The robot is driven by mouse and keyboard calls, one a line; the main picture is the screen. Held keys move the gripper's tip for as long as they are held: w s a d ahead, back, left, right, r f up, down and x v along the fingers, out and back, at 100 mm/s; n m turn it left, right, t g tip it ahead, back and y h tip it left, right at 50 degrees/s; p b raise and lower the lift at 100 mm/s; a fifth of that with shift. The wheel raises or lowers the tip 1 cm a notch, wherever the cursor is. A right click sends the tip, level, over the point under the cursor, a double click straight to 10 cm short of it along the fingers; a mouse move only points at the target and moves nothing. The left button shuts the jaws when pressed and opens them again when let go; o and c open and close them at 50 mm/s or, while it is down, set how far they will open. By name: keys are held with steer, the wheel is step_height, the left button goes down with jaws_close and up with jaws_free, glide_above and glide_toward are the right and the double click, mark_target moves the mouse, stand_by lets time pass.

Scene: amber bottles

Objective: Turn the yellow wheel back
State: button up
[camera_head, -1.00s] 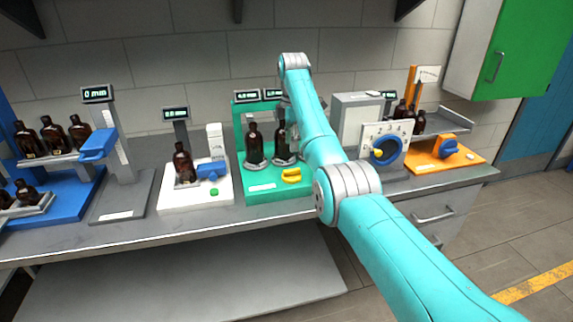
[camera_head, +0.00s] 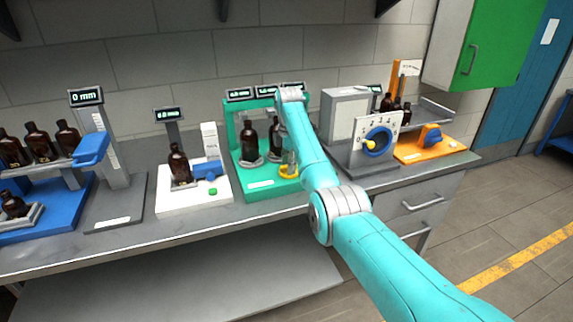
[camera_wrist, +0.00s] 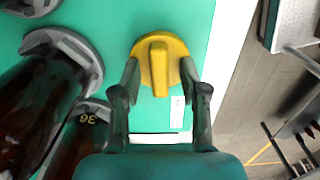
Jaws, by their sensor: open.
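The yellow wheel (camera_wrist: 160,62) is a round knob with a raised bar across it, on the green station (camera_wrist: 118,18). In the wrist view it lies between the two fingers of my gripper (camera_wrist: 160,78), which are open on either side of it. Whether the fingers touch the wheel cannot be told. In the head view the wheel (camera_head: 287,171) shows low at the front of the green station (camera_head: 262,192), partly hidden by my arm and gripper. Amber bottles (camera_head: 249,142) stand on the station's round grey holders behind the wheel.
A dark bottle (camera_wrist: 30,105) is close to my gripper's left in the wrist view. A white station (camera_head: 165,203) stands left of the green one. A grey box with a blue dial (camera_head: 379,140) and an orange station (camera_head: 425,155) stand right. The bench front edge is near.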

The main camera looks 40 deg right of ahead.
steer(key=shift+c, duration=0.3)
jaws_close()
